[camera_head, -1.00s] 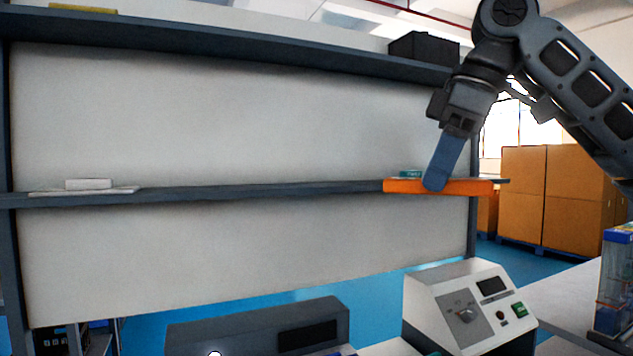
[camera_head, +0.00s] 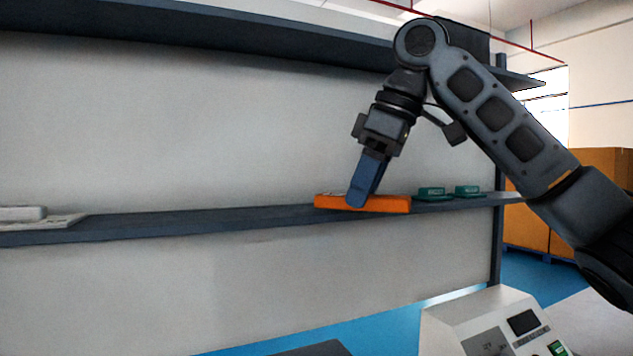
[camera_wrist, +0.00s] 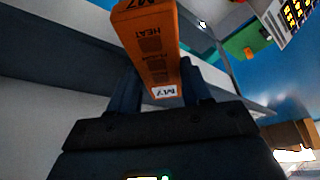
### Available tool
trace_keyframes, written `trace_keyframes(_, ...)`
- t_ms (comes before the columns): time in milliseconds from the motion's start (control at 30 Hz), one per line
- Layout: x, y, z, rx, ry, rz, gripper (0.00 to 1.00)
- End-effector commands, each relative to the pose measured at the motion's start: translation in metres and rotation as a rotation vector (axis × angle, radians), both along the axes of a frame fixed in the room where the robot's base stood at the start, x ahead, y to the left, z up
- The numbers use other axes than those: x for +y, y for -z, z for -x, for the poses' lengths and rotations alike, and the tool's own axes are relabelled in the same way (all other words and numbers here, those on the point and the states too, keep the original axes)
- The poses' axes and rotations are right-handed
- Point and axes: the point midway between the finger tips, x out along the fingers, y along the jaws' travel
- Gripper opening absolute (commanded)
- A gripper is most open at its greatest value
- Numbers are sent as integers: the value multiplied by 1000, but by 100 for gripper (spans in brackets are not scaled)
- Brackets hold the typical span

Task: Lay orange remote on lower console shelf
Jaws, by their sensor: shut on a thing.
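The orange remote (camera_head: 390,204) is at the lower console shelf (camera_head: 200,222), lengthwise along its front edge, right of the picture's middle. I cannot tell if it rests on the shelf or hovers just at it. My gripper (camera_head: 360,195) points down with its blue fingers shut on the remote, covering part of its left half. In the wrist view the remote (camera_wrist: 152,45) sticks out from between the fingers (camera_wrist: 163,88), with dark "HEAT" and "M7" lettering.
Two green boxes (camera_head: 431,192) (camera_head: 467,190) stand on the shelf right of the remote. White flat items (camera_head: 40,218) lie at its far left; the stretch between is bare. The upper shelf (camera_head: 230,25) runs above. A white control box (camera_head: 490,318) stands below right.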

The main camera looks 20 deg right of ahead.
Motion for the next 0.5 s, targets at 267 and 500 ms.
trace_keyframes(267,26,-1,-27,0,0,0,15)
trace_keyframes(500,42,-3,-41,0,-1,1,15)
